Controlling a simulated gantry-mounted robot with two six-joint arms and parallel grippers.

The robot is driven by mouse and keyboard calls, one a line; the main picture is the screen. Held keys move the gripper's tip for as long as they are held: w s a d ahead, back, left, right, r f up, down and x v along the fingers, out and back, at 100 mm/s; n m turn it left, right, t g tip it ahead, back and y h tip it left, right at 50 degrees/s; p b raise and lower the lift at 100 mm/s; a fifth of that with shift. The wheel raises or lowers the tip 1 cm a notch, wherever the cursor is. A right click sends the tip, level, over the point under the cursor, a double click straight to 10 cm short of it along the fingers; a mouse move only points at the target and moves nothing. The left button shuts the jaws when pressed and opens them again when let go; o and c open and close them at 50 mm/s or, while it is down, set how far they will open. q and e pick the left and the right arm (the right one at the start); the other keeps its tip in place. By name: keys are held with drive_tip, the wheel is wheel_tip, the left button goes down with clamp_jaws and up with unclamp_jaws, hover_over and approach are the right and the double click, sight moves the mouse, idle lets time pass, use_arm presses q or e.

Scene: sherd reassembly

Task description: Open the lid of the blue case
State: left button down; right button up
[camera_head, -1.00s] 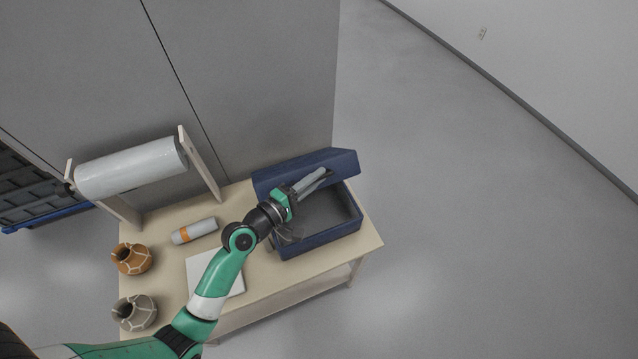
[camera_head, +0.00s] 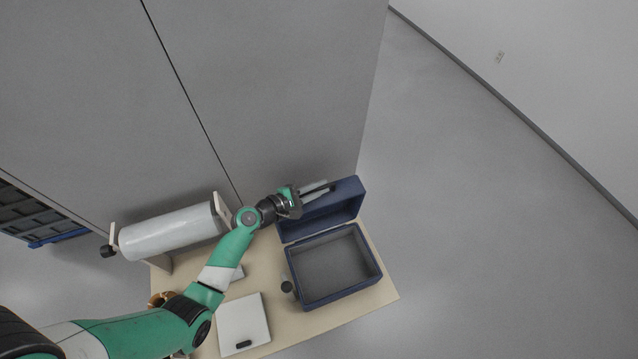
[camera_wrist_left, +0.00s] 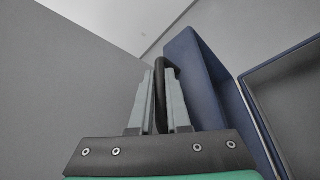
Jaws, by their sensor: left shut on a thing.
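The blue case (camera_head: 375,268) stands on the right part of the table with its grey interior exposed. Its lid (camera_head: 345,200) is raised and leans up at the back edge of the case; it also shows in the left wrist view (camera_wrist_left: 205,85). My left gripper (camera_head: 322,189) is at the lid's upper left side. In the left wrist view its two grey fingers (camera_wrist_left: 158,95) are close together around a dark, curved handle-like piece (camera_wrist_left: 160,75) by the lid. My right gripper is not in view.
A large white roll on a stand (camera_head: 168,232) is at the back left of the table. A white flat board (camera_head: 243,322) lies left of the case, with a small dark-topped object (camera_head: 287,287) between them. Pots at the left are mostly hidden by my arm. A grey wall panel stands behind.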

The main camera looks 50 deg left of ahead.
use_arm(q)
drive_tip(key=shift+w+a, duration=0.1)
drive_tip(key=shift+a, duration=0.2)
drive_tip(key=shift+f, duration=0.1)
drive_tip(key=c, duration=0.9)
unclamp_jaws()
drive_tip(key=p+v, duration=0.1)
drive_tip(key=v, duration=1)
drive_tip(key=shift+s+d, duration=0.1)
drive_tip(key=shift+s, duration=0.2)
